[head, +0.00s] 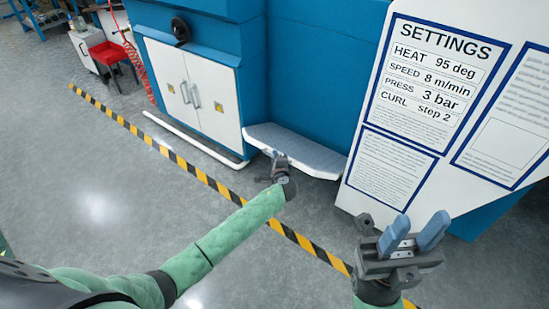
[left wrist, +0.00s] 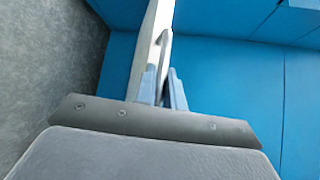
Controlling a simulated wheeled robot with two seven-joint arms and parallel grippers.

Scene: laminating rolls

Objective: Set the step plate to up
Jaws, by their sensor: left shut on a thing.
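The step plate (head: 306,152) is a light grey plate with a white edge at the foot of the blue machine. In the head view it juts out low over the floor, looking roughly flat; its exact tilt is hard to tell. My left gripper (head: 280,158) is at its front edge, shut on it. In the left wrist view the plate (left wrist: 153,42) shows edge-on as a pale strip running between the blue fingers of the left gripper (left wrist: 163,82). My right gripper (head: 414,232) is open and empty, in front of the settings board, apart from the plate.
The settings board (head: 432,75) stands right of the plate and reads "CURL step 2". White cabinet doors (head: 192,92) are left of the plate. A yellow-black floor stripe (head: 212,182) runs under my left arm. Open floor lies in front.

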